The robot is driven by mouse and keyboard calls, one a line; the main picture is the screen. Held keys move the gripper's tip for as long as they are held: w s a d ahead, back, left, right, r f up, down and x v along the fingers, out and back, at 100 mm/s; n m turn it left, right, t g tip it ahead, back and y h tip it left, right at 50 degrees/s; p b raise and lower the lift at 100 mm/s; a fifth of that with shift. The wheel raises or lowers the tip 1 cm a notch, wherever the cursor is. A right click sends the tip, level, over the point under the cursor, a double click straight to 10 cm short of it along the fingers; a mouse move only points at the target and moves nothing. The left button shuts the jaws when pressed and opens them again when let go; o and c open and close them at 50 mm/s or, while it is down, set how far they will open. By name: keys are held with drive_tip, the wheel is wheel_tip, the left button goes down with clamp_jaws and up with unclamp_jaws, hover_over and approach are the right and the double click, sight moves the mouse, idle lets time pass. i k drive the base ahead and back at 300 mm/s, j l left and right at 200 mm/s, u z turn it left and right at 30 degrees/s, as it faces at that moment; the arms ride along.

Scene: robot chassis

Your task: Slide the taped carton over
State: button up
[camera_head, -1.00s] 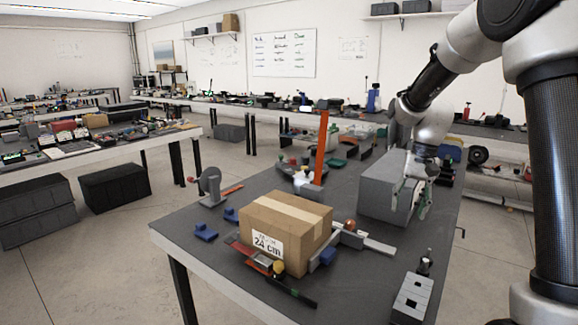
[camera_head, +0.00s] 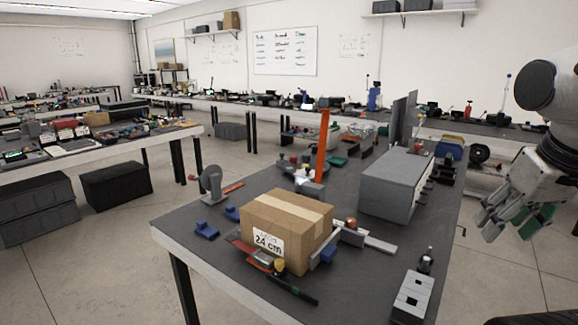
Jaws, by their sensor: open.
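The taped carton (camera_head: 287,228) is a brown cardboard box with a pale tape strip across its top. A white label reading "24 cm" is on its front side. It sits on the dark tabletop (camera_head: 365,280), among small parts. My gripper (camera_head: 505,222) is at the right, beyond the table's right edge, with grey and green fingers hanging downward. It is open, holds nothing, and is well apart from the carton.
A grey drawer cabinet (camera_head: 392,187) stands behind and right of the carton. An orange upright bar (camera_head: 322,147) rises behind it. Blue blocks (camera_head: 206,231) lie left, a screwdriver-like tool (camera_head: 293,290) in front, and a grey block (camera_head: 412,297) front right.

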sight(288, 226)
drive_tip(key=k+j, duration=0.1)
drive_tip(key=j, duration=0.15)
drive_tip(key=j+u, duration=0.1)
drive_tip(key=j, duration=0.25)
drive_tip(key=i+j, duration=0.15)
drive_tip(key=j, duration=0.2)
drive_tip(key=j+u, duration=0.15)
drive_tip(key=j, duration=0.25)
drive_tip(key=i+j, duration=0.15)
drive_tip(key=i+u, duration=0.05)
drive_tip(key=i, duration=0.05)
